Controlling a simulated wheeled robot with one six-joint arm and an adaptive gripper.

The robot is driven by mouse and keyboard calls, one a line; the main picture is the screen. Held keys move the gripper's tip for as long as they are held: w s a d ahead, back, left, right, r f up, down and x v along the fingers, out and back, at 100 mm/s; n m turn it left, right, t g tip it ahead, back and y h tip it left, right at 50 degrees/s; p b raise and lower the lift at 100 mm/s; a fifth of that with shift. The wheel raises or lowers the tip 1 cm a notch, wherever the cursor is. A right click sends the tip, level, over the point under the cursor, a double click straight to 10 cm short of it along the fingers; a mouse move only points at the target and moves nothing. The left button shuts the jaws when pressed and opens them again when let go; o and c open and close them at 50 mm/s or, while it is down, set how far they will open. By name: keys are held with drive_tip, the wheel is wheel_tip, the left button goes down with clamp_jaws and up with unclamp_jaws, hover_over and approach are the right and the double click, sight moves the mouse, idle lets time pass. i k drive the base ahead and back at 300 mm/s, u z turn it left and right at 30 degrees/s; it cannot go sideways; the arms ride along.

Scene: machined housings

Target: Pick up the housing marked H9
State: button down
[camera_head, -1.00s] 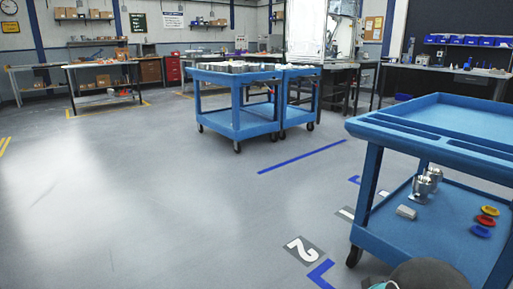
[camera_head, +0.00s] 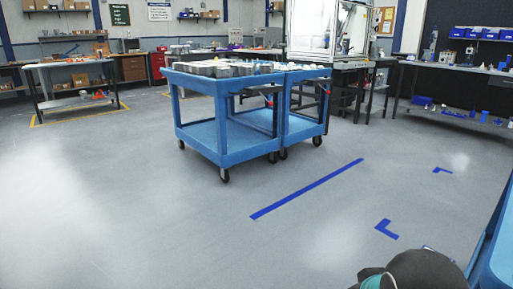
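Several grey housings (camera_head: 222,68) stand on the top tray of a blue cart (camera_head: 200,84) in the middle of the view. They are too small and far off for any mark such as H9 to be read. A second blue cart (camera_head: 307,74) stands right beside it on the right, with small pale items on top. A dark rounded part of my own arm shows at the bottom right edge. My gripper's fingers are not in view.
Another blue cart (camera_head: 496,245) is cut off at the right edge, close by. Blue tape (camera_head: 308,189) marks the grey floor, with corner marks (camera_head: 387,229) to its right. Workbenches (camera_head: 72,84) line the back. The floor at the left and ahead of the carts is free.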

sight(222, 73)
drive_tip(key=i, duration=2.65)
drive_tip(key=z, duration=2.35)
drive_tip(key=i, duration=0.9)
drive_tip(key=u, duration=3.25)
drive_tip(key=k, duration=0.25)
drive_tip(key=z, duration=0.05)
